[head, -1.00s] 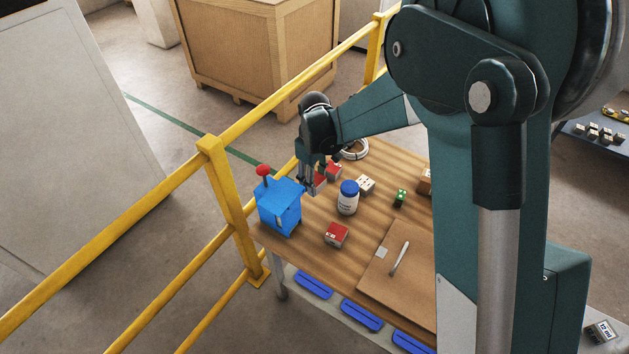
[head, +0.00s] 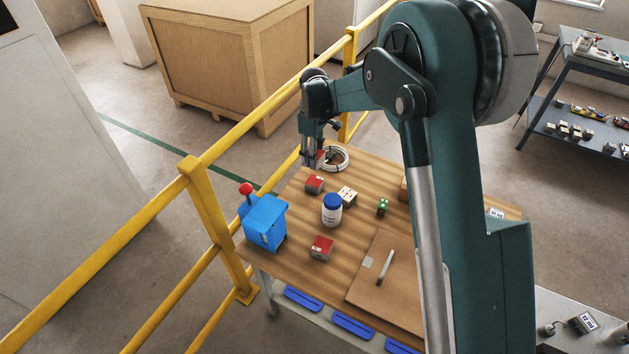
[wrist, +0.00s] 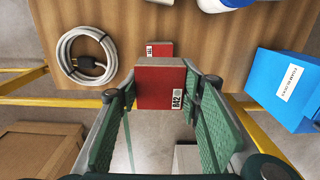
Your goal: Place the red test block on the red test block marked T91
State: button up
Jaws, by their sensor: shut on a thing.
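My gripper (head: 313,163) is shut on a red test block (wrist: 160,87) whose label reads something like "842". In the head view the fingers mostly hide the held block. In the wrist view it sits between both green finger pads, with floor below it in the picture. A second red block (head: 314,184) lies on the table close to my gripper; it also shows just beyond the held block in the wrist view (wrist: 159,50), with a small label I cannot read. A third red block (head: 321,247) lies nearer the table's front. I cannot tell which is T91.
A white cable coil (head: 334,158) lies right of my gripper.

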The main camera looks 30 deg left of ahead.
dwell(0.3)
jog(key=b, duration=0.1)
send_over(315, 181)
jog(key=shift+a+f, duration=0.1)
jog(key=shift+f, duration=3)
jog(key=shift+f+b, duration=0.35)
jog(key=shift+f, duration=1.5)
jog(key=shift+f, duration=0.2)
jog(key=o, duration=1.2)
jog(key=shift+r, duration=0.2)
notch_tip(315, 181, up, 12)
jog(key=shift+p, duration=0.85)
